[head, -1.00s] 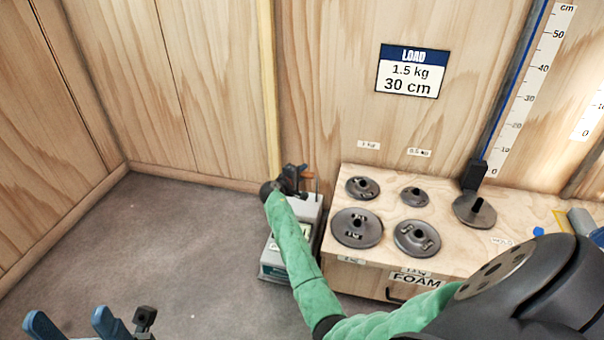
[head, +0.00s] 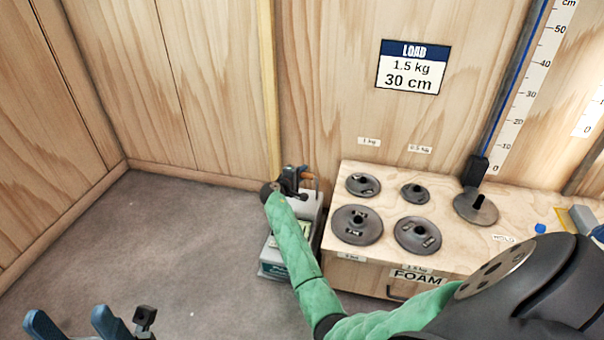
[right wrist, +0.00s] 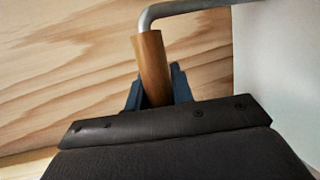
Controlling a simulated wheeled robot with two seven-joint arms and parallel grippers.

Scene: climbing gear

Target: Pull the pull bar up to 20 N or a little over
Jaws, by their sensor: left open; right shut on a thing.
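The pull bar (right wrist: 151,55) is a brown wooden grip on a bent grey metal rod in the right wrist view. My right gripper (right wrist: 160,88) is shut on the wooden grip, its dark fingers around the lower part. In the head view my right gripper (head: 299,177) is at the top of a grey-white box (head: 299,225) on the floor. My green-sleeved arm hides part of this box, and no force reading is legible. My left gripper (head: 75,322) is open and empty at the lower left edge, away from the box.
A wooden bench (head: 460,222) right of the box carries several dark weight discs (head: 357,224). A blue-edged height scale (head: 515,100) rises behind it. A load sign (head: 411,67) reads 1.5 kg, 30 cm. The floor at left is clear.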

